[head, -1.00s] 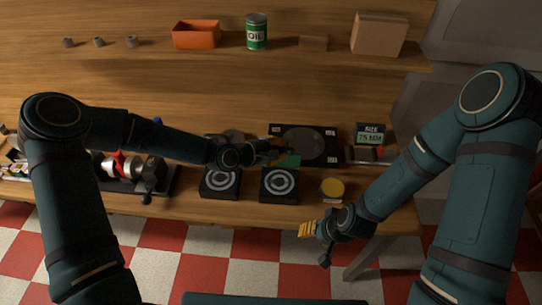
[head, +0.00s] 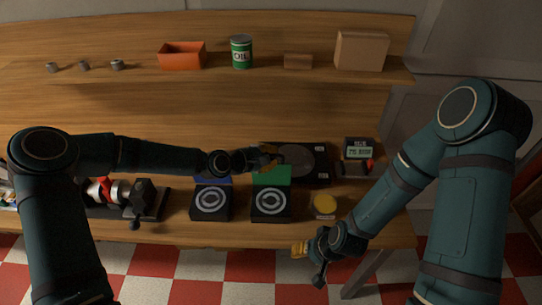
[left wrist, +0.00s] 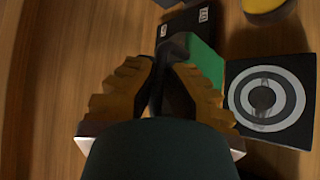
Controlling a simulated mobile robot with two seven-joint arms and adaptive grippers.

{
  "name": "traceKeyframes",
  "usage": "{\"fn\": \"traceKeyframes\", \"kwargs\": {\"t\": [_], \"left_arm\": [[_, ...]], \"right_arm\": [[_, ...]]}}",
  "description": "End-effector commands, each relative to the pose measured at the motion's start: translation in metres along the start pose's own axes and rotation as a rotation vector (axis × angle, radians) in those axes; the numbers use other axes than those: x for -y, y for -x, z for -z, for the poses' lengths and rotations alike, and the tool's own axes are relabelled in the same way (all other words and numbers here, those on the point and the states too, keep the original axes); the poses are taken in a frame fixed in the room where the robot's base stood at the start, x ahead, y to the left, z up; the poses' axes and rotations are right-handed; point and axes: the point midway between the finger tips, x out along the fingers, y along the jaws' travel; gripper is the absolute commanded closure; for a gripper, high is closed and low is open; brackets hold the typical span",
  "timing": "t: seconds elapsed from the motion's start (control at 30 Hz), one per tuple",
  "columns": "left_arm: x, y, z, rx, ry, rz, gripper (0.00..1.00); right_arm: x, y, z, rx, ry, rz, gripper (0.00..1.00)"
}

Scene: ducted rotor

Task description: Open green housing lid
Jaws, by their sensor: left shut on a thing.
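The green housing lid (head: 271,176) stands up at the back edge of a black housing (head: 271,206) with white rings on its top. In the left wrist view, the lid (left wrist: 207,63) lies just right of the fingertips, beside the ringed housing (left wrist: 284,121). My left gripper (head: 268,158) is at the lid's upper edge; in the left wrist view its yellow fingers (left wrist: 166,75) close on a dark part joined to the lid. My right gripper (head: 300,248) is in front of the table edge, away from the lid; its finger gap is unclear.
A similar ringed housing (head: 211,203) with a blue part stands at left. A black plate with a grey disc (head: 297,158) lies behind right. A yellow round piece (head: 324,204) and a small display box (head: 358,149) are at right. The shelf bears an orange bin (head: 181,57) and an oil can (head: 241,52).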

Motion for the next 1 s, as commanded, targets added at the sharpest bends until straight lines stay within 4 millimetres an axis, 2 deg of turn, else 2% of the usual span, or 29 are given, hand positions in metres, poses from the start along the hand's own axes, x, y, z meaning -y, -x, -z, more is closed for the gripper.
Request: {"fn": "traceKeyframes", "kwargs": {"t": [0.03, 0.1, 0.4, 0.53, 1.0], "left_arm": [[0.004, 0.000, 0.002, -0.002, 0.005, 0.008, 0.81], [0.004, 0.000, 0.002, -0.002, 0.004, 0.007, 0.59], [0.002, 0.001, 0.001, -0.001, 0.002, 0.003, 0.59], [0.001, 0.009, 0.002, -0.002, 0.003, 0.002, 0.59], [0.002, 0.091, 0.002, -0.004, 0.004, 0.003, 0.59]], "right_arm": [[0.000, 0.000, 0.000, 0.000, 0.000, 0.000, 0.53], [0.000, 0.000, 0.000, 0.000, 0.000, 0.000, 0.53], [0.000, 0.000, 0.000, 0.000, 0.000, 0.000, 0.53], [0.000, 0.000, 0.000, 0.000, 0.000, 0.000, 0.53], [0.000, 0.000, 0.000, 0.000, 0.000, 0.000, 0.53]]}}
